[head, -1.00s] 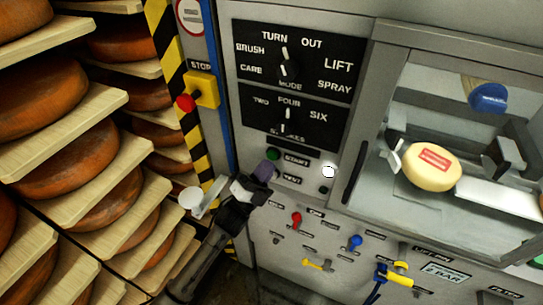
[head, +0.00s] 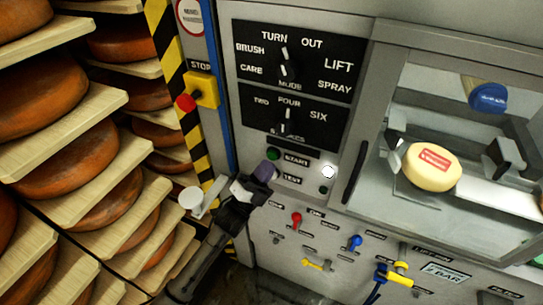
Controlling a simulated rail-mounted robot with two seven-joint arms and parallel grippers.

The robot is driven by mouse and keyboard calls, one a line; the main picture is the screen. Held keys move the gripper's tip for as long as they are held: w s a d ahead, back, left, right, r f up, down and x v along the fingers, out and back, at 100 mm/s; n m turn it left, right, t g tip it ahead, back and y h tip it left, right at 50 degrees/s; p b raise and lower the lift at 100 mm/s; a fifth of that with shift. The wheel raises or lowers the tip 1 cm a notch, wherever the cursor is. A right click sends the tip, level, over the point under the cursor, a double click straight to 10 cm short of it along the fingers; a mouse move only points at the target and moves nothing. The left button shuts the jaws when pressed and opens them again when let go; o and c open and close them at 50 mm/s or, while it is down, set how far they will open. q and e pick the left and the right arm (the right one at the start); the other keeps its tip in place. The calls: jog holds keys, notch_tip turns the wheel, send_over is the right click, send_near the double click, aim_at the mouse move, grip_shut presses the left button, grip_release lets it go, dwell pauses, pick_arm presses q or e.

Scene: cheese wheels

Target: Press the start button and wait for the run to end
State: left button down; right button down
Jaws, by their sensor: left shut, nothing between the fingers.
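The green start button (head: 273,154) is on the grey machine panel, left of the START label (head: 297,159). My left gripper (head: 265,172) is shut and empty, its tip just below the start button, by the TEST label (head: 291,179). The tip appears apart from the green button, though depth is hard to judge. It hides whatever lies behind it left of TEST. A round white lamp (head: 329,172) glows right of START. A pale cheese wheel (head: 432,167) with a red label sits inside the glazed chamber. My right gripper is not in view.
A yellow box with a red stop button (head: 186,103) is at the upper left of the panel. Mode and strokes dials (head: 288,118) are above. Small coloured valves (head: 355,242) are below. Shelves of cheese wheels (head: 80,200) stand at left.

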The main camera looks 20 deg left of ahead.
pick_arm(q)
jog(key=shift+w, duration=0.1)
dwell(0.3)
jog(key=shift+w, duration=0.35)
